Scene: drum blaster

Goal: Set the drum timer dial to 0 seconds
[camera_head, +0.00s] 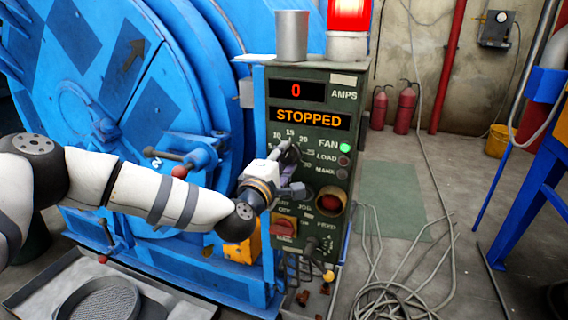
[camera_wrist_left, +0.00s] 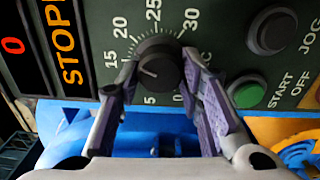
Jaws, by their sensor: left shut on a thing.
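The timer dial is a black round knob (camera_wrist_left: 160,70) with a ring of numbers, on the dark green control panel (camera_head: 312,118). In the left wrist view 0, 5, 15, 20, 25 and 30 can be read. A short white mark on the knob points left, toward the low-number side near 15; a finger hides part of the scale there. My left gripper (camera_wrist_left: 160,85) has its two fingers on either side of the knob, shut on it. In the head view the gripper (camera_head: 289,168) covers most of the dial. My right gripper is not in view.
The panel's displays (camera_head: 309,118) read 0 AMPS and STOPPED. A green START button (camera_wrist_left: 247,92) and a black JOG button (camera_wrist_left: 272,30) sit beside the dial. A red switch (camera_head: 283,228) is below. The blue drum (camera_head: 110,90) stands left; cables (camera_head: 390,290) lie on the floor right.

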